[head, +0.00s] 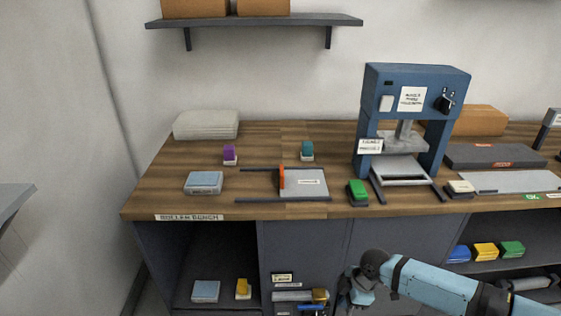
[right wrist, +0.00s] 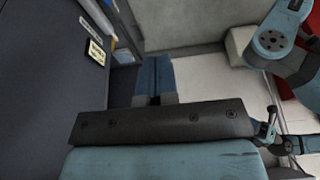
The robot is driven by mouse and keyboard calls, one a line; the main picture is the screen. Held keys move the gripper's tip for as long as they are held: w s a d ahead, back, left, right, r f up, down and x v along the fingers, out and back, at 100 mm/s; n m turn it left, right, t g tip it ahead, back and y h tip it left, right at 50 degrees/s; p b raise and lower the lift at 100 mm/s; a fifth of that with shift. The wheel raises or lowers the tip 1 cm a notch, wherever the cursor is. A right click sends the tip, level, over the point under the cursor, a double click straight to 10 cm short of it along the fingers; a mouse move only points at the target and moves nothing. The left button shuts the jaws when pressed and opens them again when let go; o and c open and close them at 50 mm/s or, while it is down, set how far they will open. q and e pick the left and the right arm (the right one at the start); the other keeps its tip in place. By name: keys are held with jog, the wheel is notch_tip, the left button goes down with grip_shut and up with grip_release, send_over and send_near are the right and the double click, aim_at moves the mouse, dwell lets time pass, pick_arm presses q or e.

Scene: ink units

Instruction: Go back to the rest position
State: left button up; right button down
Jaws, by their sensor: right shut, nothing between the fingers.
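My right arm (head: 430,284) comes in low from the right in the head view, in front of the bench. It bends down at a dark joint near the cabinet doors. In the right wrist view my right gripper (right wrist: 153,68) has its blue fingers together with nothing between them. It points past the dark cabinet side, clear of any object. My left gripper is in neither view. The wooden bench (head: 260,155) stands behind and above my right arm, bearing a blue press (head: 418,90).
A green ink unit (head: 357,192), a purple one (head: 230,154) and a teal one (head: 307,150) stand on the bench. A grey plate (head: 304,182) lies mid-bench. The open lower shelf (head: 225,270) holds a yellow unit (head: 243,288). The dark cabinet (right wrist: 50,60) is at left in the wrist view.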

jog(key=s+f+m+t+y, duration=0.2)
jog(key=s+f+m+t, duration=0.25)
jog(key=s, duration=0.65)
jog(key=s+d+r+m+t+h, duration=0.1)
jog(key=s+d+r+m+t, duration=0.2)
jog(key=s+d, duration=0.4)
jog(key=s+d+r+m+t+h, duration=0.2)
jog(key=s+d+r+m, duration=0.15)
jog(key=s+d, duration=0.25)
jog(key=w+a+m+t+y+b, duration=0.25)
jog(key=a+m+b, duration=0.25)
jog(key=a+b, duration=0.75)
pick_arm(q)
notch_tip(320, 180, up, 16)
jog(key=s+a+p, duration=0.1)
jog(key=p, duration=3.2)
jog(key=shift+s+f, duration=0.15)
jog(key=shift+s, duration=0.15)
pick_arm(e)
notch_tip(320, 180, up, 17)
jog(key=s+d+h, duration=0.1)
jog(key=s+h, duration=0.1)
jog(key=shift+s+d+r+n+g, duration=0.2)
jog(key=shift+d+n+g, duration=0.1)
jog(key=shift+d+g, duration=0.1)
